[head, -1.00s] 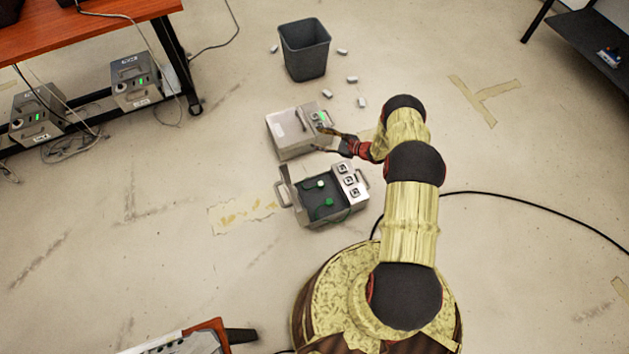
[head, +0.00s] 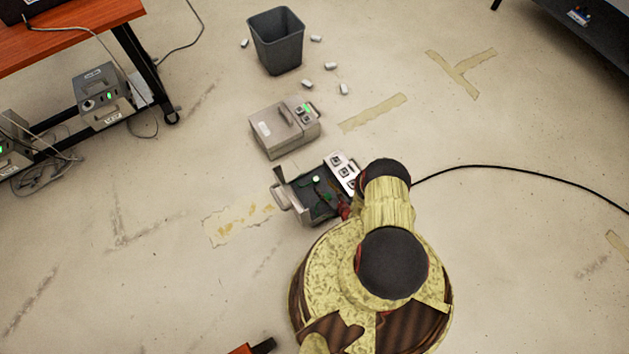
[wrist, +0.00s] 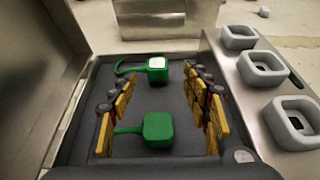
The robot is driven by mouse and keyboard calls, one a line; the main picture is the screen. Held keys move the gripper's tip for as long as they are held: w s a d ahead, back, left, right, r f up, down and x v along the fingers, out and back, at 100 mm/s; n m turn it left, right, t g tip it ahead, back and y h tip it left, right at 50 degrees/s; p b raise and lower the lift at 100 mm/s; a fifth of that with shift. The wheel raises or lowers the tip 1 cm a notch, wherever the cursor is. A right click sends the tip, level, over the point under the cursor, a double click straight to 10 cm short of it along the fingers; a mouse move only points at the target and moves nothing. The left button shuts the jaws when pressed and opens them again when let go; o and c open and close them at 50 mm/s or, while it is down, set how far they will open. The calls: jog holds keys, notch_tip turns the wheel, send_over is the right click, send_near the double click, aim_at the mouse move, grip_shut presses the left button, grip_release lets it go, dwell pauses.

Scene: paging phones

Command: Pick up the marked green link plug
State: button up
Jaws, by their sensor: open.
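Two green link plugs lie in the dark tray of an open metal case (head: 283,196). The plug with a white patch on top (wrist: 158,66) is the farther one in the wrist view, with a green cord curling to its left; it also shows in the head view (head: 316,179). The plain green plug (wrist: 157,129) is nearer, with a short green lead to its left. My gripper (wrist: 160,100) is open, its yellow and dark fingers on the left and right of the tray. Nothing is held between them. In the head view my arm partly covers the case.
Several grey sockets (wrist: 264,68) line the case's right side, and its raised lid (wrist: 40,75) stands at the left. A closed metal case (head: 283,130) stands just beyond. A bin (head: 276,45) with several small pale pieces around it is farther back.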

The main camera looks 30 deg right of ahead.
aim_at(317, 180)
jog(key=x, duration=0.2)
jog(key=b+x, duration=0.1)
jog(key=x, duration=0.1)
jog(key=b+x, duration=0.1)
jog(key=x, duration=0.1)
jog(key=shift+a+f, duration=0.1)
jog(key=shift+a, duration=0.15)
jog(key=shift+w, duration=0.1)
jog(key=shift+c, duration=0.9)
jog(key=c, duration=1.1)
